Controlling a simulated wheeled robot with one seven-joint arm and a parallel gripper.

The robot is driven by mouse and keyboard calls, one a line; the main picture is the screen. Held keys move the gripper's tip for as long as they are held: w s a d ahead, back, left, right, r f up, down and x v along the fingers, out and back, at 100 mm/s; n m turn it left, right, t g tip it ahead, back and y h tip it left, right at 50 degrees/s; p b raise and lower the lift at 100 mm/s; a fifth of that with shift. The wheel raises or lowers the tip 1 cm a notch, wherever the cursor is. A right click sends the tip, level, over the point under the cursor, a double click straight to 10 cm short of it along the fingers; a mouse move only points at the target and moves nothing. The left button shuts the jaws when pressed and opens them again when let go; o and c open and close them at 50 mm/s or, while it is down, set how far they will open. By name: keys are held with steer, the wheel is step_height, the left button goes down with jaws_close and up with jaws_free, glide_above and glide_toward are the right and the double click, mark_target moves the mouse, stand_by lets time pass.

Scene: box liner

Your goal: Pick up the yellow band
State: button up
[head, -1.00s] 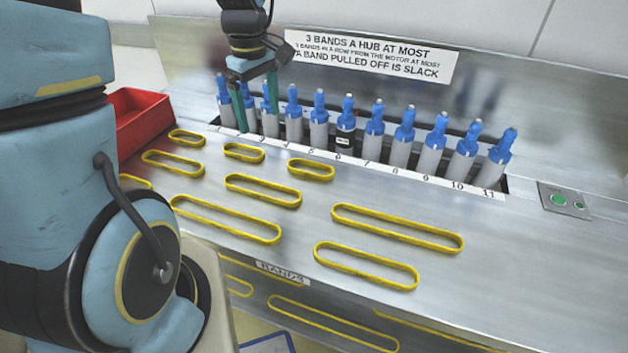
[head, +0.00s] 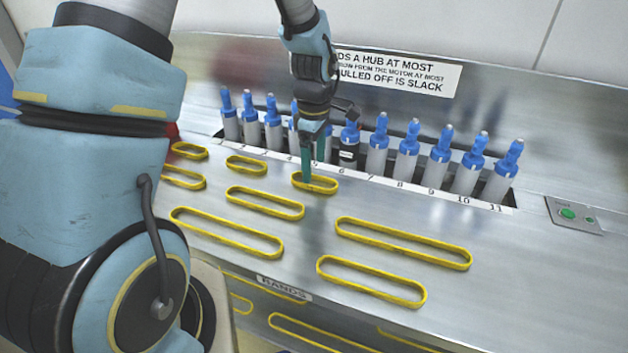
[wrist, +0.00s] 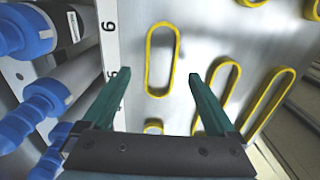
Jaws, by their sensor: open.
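Several yellow bands lie flat and apart on the metal deck, long, medium and short. A short yellow band (head: 318,191) lies in front of the hub row near label 5. My gripper (head: 313,170) is open above this band, fingers pointing down, with nothing held. In the wrist view a yellow band (wrist: 149,57) lies beyond and between the open fingertips of my gripper (wrist: 159,75), touching neither visibly. Other bands are a medium one (head: 265,203), a long one (head: 227,232) and two at the right (head: 403,243), (head: 370,281).
A row of blue-topped hubs (head: 408,146) stands in a slot behind the bands, close to my gripper. A black-bodied unit (head: 349,155) stands among them. A sign (head: 400,72) is on the back panel. A button plate (head: 574,214) is at the right. The right deck is clear.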

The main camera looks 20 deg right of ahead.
mark_target(314, 185)
steer(key=shift+f+p, duration=0.4)
steer(key=shift+f, duration=1.5)
steer(key=shift+c, duration=0.3)
steer(key=c, duration=1.4)
